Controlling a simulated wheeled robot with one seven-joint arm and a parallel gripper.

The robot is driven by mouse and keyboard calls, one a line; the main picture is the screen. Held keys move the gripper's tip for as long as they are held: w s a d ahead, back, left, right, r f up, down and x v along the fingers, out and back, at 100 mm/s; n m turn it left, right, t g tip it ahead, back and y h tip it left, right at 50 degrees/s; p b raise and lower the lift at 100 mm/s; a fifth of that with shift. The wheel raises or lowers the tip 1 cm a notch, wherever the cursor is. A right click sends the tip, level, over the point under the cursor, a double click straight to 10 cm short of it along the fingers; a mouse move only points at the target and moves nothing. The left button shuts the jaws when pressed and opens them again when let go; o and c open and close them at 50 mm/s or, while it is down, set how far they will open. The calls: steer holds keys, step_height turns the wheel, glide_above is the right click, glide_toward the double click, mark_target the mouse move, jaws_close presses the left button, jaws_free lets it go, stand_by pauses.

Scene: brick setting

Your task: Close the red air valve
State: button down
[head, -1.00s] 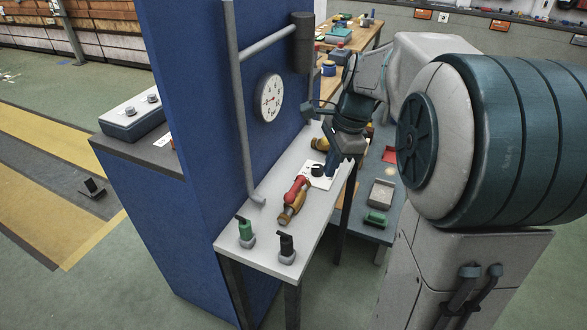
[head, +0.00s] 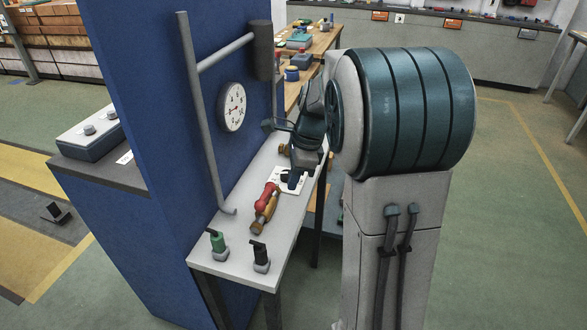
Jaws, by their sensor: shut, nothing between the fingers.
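The red air valve (head: 267,193) lies on the narrow white bench, with a red upper part and a brass-coloured part toward the front. The exact angle of its red lever is too small to tell. My gripper (head: 293,181) points down over the bench, just beyond and to the right of the red part. It looks shut and empty, with a visible gap between it and the valve. My arm hides part of the bench behind it.
A green-topped valve (head: 218,240) and a black-topped valve (head: 261,256) stand at the bench's front end. A blue wall (head: 155,130) with grey pipe (head: 203,120) and a round gauge (head: 233,107) borders the left. A white card lies under my gripper.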

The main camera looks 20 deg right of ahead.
mark_target(265, 196)
steer(key=w+a+f+p, duration=0.1)
steer(key=a+f, duration=0.3)
steer(key=a, duration=0.1)
steer(key=shift+f, duration=0.3)
steer(key=shift+w, duration=0.1)
